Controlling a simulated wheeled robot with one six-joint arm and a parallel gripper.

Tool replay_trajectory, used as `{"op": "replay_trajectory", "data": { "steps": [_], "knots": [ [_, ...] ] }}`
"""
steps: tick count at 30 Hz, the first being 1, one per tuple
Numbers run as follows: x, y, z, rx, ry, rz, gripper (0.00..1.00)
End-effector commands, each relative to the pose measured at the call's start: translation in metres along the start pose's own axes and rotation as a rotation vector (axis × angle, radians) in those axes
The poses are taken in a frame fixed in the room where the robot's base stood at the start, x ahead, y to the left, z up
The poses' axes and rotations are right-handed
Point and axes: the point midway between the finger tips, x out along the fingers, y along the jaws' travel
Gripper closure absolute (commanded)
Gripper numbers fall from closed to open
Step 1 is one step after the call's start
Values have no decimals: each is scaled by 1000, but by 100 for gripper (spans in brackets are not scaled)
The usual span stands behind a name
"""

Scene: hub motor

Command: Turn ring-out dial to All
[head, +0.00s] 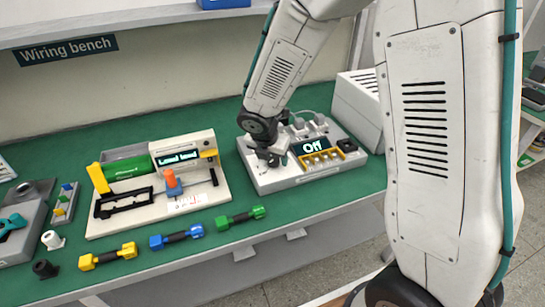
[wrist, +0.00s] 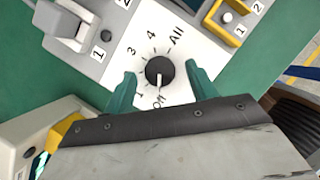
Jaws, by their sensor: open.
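The ring-out dial (wrist: 159,71) is a round black knob on a light grey panel, marked Off, 1, 3, 4 and All in the wrist view. Its white pointer line is toward Off. My gripper (wrist: 161,86) is open, with one teal finger on each side of the knob, apart from it as far as I can tell. In the head view my gripper (head: 272,152) is over the left part of the ring-out box (head: 262,178) and hides the dial. The box's display (head: 314,146) reads "Off".
Switches and numbered sockets (wrist: 238,17) lie close beside the dial. A lead-load fixture (head: 130,215) stands to the left on the green bench (head: 240,245). Yellow, blue and green connectors (head: 241,217) lie in front. A grey vented box (head: 357,105) stands behind right.

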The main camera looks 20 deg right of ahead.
Motion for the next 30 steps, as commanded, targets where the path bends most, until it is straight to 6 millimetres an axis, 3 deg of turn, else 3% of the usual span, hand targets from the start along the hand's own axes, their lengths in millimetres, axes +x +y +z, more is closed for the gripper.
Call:
{"op": "replay_trajectory", "data": {
  "steps": [10, 15, 30],
  "knots": [
    [5, 0, 0, 1, 0, 1, 46],
    [5, 0, 0, 1, 0, 1, 88],
    [5, 1, 0, 105, 0, -43, 87]
  ]
}}
